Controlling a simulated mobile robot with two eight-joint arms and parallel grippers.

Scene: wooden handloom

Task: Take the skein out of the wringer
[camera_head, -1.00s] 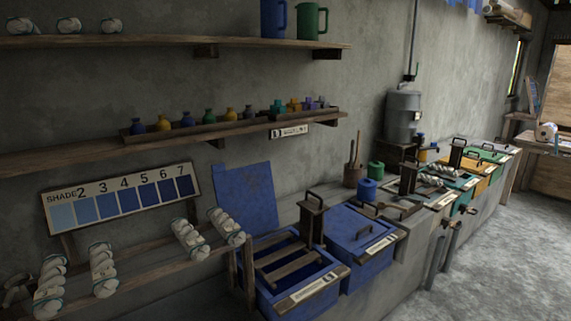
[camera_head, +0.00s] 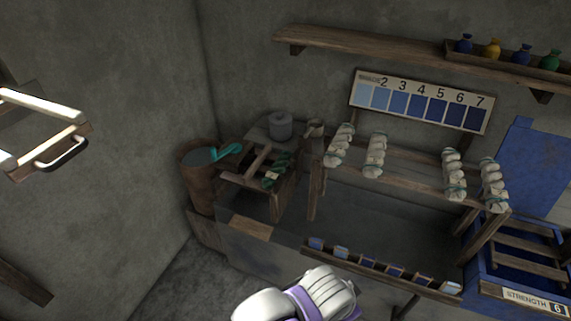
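A small wooden frame (camera_head: 235,181) with bars across its top stands left of the middle in the head view; it looks like the wringer. A dark green, banded bundle (camera_head: 275,171) lies at its right side and looks like the skein. I cannot tell whether it sits between rollers or just rests on the frame. A white and purple part of my own arm shows at the bottom, well below and in front of the frame. Neither gripper's fingers are in view.
A brown bucket (camera_head: 201,184) with a teal-handled tool stands left of the frame. A grey pot (camera_head: 280,126) is behind it. A rack (camera_head: 408,176) of pale skeins and a blue vat (camera_head: 481,271) are to the right. A strip of small blue samples (camera_head: 374,268) runs in front.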

